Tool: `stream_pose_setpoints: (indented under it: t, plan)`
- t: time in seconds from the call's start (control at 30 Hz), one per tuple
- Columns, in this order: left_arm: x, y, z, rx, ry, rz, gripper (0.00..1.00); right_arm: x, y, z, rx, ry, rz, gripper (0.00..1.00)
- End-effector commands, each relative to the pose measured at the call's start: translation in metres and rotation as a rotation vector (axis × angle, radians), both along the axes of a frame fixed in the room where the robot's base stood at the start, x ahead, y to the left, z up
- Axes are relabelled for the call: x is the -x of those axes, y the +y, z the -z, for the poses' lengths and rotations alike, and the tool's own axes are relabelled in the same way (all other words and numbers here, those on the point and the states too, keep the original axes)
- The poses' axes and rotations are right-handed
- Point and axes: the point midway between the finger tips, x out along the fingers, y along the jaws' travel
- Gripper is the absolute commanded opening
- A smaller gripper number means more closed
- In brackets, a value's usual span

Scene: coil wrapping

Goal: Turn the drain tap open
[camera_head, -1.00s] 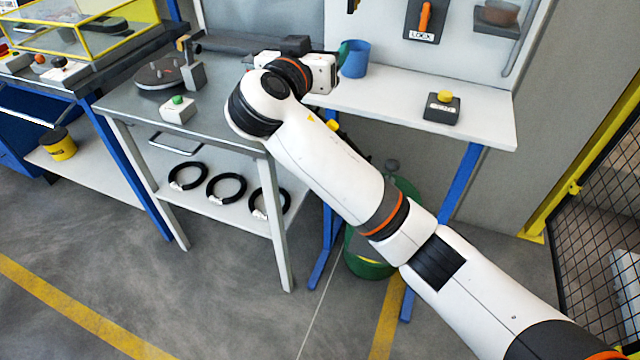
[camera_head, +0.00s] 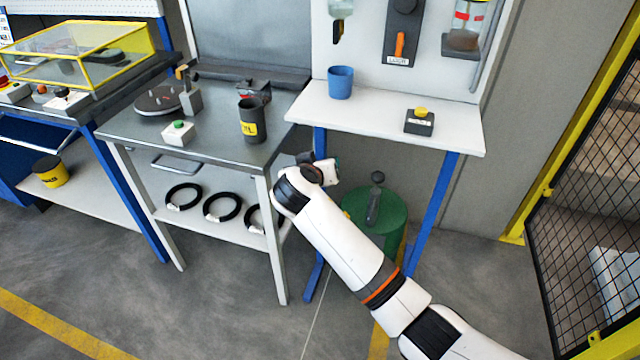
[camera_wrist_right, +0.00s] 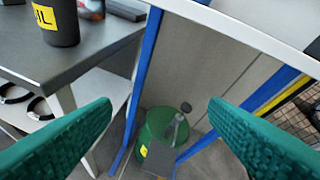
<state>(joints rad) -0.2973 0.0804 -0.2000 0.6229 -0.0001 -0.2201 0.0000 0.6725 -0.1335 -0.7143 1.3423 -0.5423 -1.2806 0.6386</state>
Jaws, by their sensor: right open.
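A green drum (camera_head: 390,213) stands on the floor under the white shelf, with a grey upright lever (camera_head: 374,200) topped by a dark round knob. It is the most tap-like part I see, but I cannot tell if it is the drain tap. In the right wrist view, the drum (camera_wrist_right: 158,130) and the lever (camera_wrist_right: 177,127) show between my fingers, some way off. My right gripper (camera_head: 331,171) is above and left of the drum. Its green fingers (camera_wrist_right: 160,108) are wide apart and empty. My left gripper is not in view.
A blue table leg (camera_head: 432,212) stands right of the drum. The grey work table (camera_head: 225,148), bearing a dark can (camera_head: 252,118), is to the left. The white shelf (camera_head: 375,122) overhead holds a blue cup (camera_head: 340,82) and a yellow-button box (camera_head: 419,121). An orange handle (camera_head: 400,46) is on the wall panel.

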Motion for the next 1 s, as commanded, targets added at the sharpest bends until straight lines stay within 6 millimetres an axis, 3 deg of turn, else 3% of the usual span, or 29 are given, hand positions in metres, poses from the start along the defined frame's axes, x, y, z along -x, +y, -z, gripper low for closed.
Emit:
stream_pose_setpoints:
  t: [0.1, 0.3, 0.9, 1.0]
  plan:
    - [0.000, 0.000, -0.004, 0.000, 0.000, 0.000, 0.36, 0.001, -0.005, 0.020, 0.006, 0.040, -0.011, 0.69]
    - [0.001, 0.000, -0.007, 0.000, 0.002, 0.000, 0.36, 0.004, -0.009, 0.041, 0.009, 0.079, -0.027, 0.69]
    - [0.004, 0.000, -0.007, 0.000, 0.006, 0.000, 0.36, 0.004, -0.011, 0.047, 0.009, 0.089, -0.032, 0.69]
    - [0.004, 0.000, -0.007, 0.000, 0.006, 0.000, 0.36, 0.006, -0.013, 0.057, 0.012, 0.107, -0.034, 0.69]
